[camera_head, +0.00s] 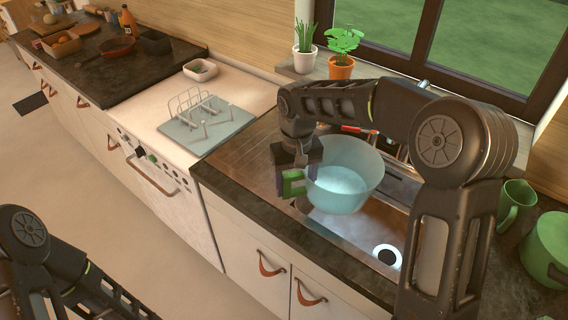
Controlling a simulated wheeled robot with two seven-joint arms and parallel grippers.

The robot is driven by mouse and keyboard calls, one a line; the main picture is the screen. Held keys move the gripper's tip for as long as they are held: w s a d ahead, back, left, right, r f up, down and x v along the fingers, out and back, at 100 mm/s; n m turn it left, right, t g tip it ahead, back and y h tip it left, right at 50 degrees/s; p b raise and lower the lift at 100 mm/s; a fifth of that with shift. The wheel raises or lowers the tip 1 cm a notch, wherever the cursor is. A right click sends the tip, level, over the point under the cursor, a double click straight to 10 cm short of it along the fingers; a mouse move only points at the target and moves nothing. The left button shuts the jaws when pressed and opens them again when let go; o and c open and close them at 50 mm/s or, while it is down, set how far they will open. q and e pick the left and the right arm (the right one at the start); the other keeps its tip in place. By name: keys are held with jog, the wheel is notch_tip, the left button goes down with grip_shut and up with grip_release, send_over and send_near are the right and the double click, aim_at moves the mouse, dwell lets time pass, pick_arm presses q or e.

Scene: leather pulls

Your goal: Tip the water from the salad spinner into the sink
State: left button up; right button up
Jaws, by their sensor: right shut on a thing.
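The salad spinner (352,192) is a translucent teal bowl with a pale, bright patch in its bottom that looks like water. It is held above the left part of the steel sink (345,238), roughly upright with its mouth facing up. My right gripper (297,183) is shut on the bowl's left side, and a green part shows at the grip. The bowl and my right arm hide much of the sink, but its drain (387,255) shows. My left arm is at the lower left, with its gripper out of view.
A ribbed steel drainboard (247,158) lies left of the sink. A wire rack on a grey mat (207,126) is on the white counter. Potted plants (341,66) stand on the windowsill behind. A green mug (515,204) and green pot (546,248) are at the right.

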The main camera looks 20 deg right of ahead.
pick_arm(q)
jog(key=shift+o, duration=0.3)
pick_arm(e)
jog(key=shift+r, duration=0.1)
pick_arm(q)
jog(key=shift+o, duration=0.5)
pick_arm(e)
jog(key=shift+w+a+f, duration=0.15)
jog(key=shift+w+f, duration=0.05)
jog(key=shift+f, duration=0.2)
jog(key=shift+n, duration=0.3)
jog(key=w+f, duration=0.3)
jog(key=w, duration=0.1)
jog(key=shift+a, duration=0.3)
jog(key=w, duration=0.3)
jog(key=shift+w+a+f+n, duration=0.1)
jog(key=shift+w+f+n, duration=0.15)
jog(key=shift+f+n, duration=0.05)
grip_shut()
jog(key=shift+w+n, duration=0.3)
jog(key=shift+w, duration=0.45)
jog(key=shift+s+r, duration=0.1)
jog(key=shift+r, duration=0.05)
